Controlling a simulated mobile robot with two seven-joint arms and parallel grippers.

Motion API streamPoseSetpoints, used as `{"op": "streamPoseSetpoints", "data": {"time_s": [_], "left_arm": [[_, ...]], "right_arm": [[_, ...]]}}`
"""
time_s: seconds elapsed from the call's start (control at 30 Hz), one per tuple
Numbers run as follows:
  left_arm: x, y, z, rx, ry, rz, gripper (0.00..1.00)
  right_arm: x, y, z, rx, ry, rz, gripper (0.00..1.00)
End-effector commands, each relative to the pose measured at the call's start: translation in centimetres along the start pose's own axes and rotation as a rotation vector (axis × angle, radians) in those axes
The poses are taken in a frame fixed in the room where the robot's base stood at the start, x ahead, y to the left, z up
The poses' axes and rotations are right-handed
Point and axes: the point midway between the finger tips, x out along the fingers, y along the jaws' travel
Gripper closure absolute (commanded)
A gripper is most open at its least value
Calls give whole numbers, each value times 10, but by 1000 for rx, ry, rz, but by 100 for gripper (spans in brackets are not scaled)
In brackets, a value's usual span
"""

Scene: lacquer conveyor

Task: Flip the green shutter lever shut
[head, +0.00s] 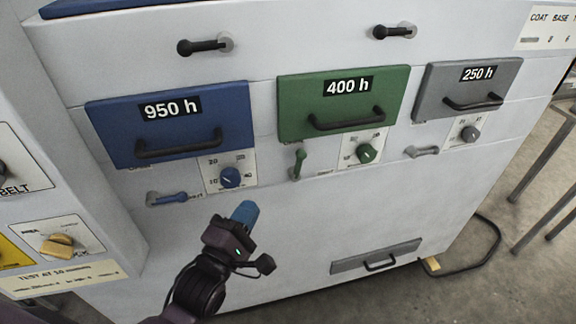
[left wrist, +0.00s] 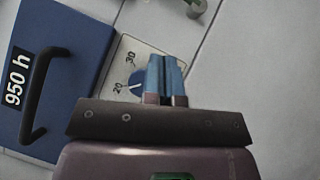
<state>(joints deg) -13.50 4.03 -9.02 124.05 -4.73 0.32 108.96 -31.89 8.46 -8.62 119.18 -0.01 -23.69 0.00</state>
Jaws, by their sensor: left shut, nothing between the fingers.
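The green shutter lever (head: 298,162) stands roughly upright on the white panel, below the green 400 h drawer (head: 345,100) and left of its dial. Only a small part of a green lever (left wrist: 197,6) shows at the top edge of the left wrist view. My left gripper (head: 244,211) is shut and empty, its blue fingertips together. It is below and to the left of the green lever, apart from it. The fingers (left wrist: 167,72) also show in the left wrist view, in front of the blue drawer's dial plate. My right gripper is not in view.
The blue lever (head: 170,198) and grey lever (head: 424,151) lie roughly sideways. The blue 950 h drawer (head: 185,115) and grey 250 h drawer (head: 470,82) have protruding black handles. The panel below the levers is mostly bare.

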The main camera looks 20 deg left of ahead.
Motion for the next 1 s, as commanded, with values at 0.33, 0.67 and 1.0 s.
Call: {"op": "streamPoseSetpoints", "data": {"time_s": [0.33, 0.67, 1.0], "left_arm": [[42, 0, 0, 1, -2, 3, 100], [91, 0, 0, 1, -2, 2, 100], [121, 0, 24, -1, 0, 0, 100]], "right_arm": [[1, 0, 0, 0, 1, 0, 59], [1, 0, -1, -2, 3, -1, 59], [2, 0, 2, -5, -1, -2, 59]]}}
